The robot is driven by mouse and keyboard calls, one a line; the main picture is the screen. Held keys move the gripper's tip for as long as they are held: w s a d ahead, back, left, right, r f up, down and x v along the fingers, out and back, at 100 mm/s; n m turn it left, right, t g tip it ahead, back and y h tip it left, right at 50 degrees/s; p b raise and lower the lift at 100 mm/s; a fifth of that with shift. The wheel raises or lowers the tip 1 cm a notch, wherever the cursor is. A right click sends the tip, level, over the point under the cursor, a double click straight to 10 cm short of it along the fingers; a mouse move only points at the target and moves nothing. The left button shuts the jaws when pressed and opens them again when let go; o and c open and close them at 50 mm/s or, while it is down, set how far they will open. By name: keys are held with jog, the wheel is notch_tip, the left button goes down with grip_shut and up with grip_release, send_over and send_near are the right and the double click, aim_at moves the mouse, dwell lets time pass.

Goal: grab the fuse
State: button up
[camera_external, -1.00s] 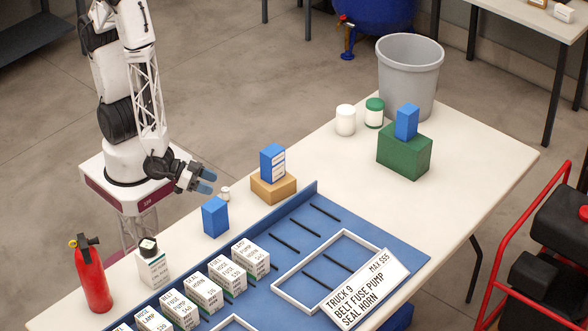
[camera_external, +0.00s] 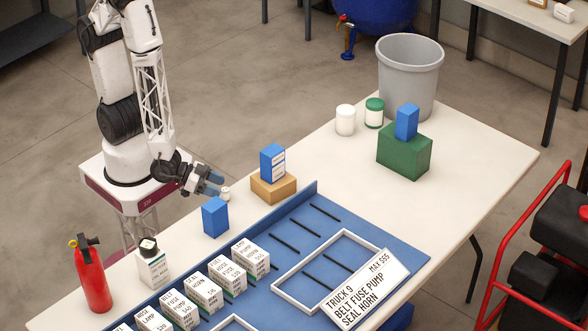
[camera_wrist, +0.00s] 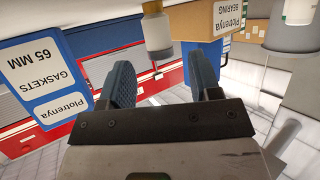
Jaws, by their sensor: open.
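No single part is clearly labelled as the fuse. A small pale cylinder with a grey end (camera_external: 225,193) stands on the table beside my gripper; I cannot tell if it is the fuse. It shows in the wrist view (camera_wrist: 157,30), beyond the gap between my fingers. A white box that seems to list belt, fuse and pump (camera_external: 178,309) stands in the row on the blue tray (camera_external: 305,199). My gripper (camera_external: 215,184) is open and empty, just left of the small cylinder; its blue fingers also show in the wrist view (camera_wrist: 163,82).
A blue box (camera_external: 215,217) stands in front of my gripper, labelled gaskets in the wrist view (camera_wrist: 40,80). Another blue box (camera_external: 272,163) stands on a cardboard box (camera_external: 273,189) to the right.

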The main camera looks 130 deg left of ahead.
aim_at(225, 189)
dwell(0.4)
jog(key=shift+x, duration=2.6)
jog(key=shift+s+f, duration=0.1)
jog(key=shift+f, duration=0.1)
jog(key=c, duration=1)
jog(key=shift+r, duration=0.15)
